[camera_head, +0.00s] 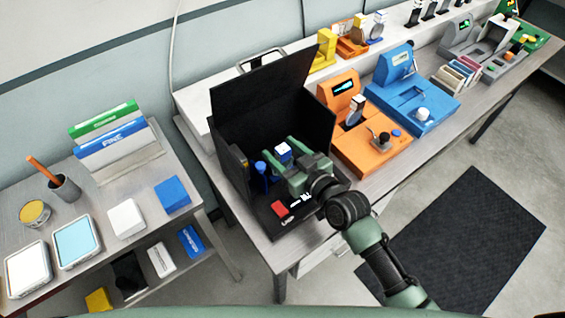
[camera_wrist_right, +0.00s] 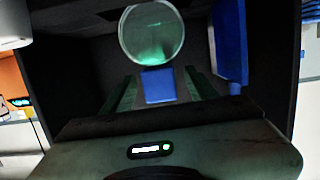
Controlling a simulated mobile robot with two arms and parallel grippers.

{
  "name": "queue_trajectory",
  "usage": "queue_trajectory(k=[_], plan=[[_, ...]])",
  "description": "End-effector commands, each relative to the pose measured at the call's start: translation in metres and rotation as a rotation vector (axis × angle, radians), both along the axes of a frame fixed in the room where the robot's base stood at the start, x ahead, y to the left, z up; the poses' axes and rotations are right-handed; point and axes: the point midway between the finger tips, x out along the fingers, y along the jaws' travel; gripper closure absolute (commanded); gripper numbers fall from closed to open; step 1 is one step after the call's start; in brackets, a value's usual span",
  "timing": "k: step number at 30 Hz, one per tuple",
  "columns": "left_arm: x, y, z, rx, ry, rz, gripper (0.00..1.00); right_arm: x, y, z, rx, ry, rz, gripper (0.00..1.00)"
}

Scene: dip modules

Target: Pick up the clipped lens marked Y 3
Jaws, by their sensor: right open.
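In the right wrist view a round, greenish clear lens (camera_wrist_right: 152,35) stands above a blue clip (camera_wrist_right: 158,86). No Y 3 mark is readable on it. My right gripper (camera_wrist_right: 160,76) is open, with one dark green finger on each side of the blue clip; I cannot tell whether they touch it. In the head view the right gripper (camera_head: 281,153) reaches into a black open-fronted box (camera_head: 229,112), with a small blue and white piece (camera_head: 283,151) between its fingers. My left gripper is not in view.
A blue upright part (camera_wrist_right: 230,42) stands close to the right finger in the wrist view. The box's tall dark walls surround the gripper. A red button (camera_head: 279,208) is on the box's front. An orange device (camera_head: 372,152) stands just right of the box.

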Motion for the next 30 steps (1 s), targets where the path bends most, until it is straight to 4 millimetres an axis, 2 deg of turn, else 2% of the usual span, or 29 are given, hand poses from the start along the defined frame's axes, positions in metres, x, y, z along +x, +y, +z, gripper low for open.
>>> queue_trajectory(k=[4,9,10,11,22,26,30], plan=[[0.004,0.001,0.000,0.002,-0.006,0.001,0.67,0.000,0.000,0.000,0.000,0.000,0.000,0.42],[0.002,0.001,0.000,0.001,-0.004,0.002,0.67,0.000,0.000,0.000,0.000,0.000,0.000,0.89],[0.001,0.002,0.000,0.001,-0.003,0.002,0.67,-0.001,0.000,0.000,0.000,0.000,0.000,0.97],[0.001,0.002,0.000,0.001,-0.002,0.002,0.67,-0.001,0.000,0.000,0.000,0.000,0.000,1.00],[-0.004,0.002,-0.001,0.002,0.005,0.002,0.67,0.000,0.000,0.005,0.001,-0.002,0.001,1.00],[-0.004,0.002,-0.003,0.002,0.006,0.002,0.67,0.000,0.001,0.023,0.004,-0.005,0.001,1.00],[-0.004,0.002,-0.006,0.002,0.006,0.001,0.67,0.000,0.000,0.053,0.004,-0.006,0.000,1.00]])
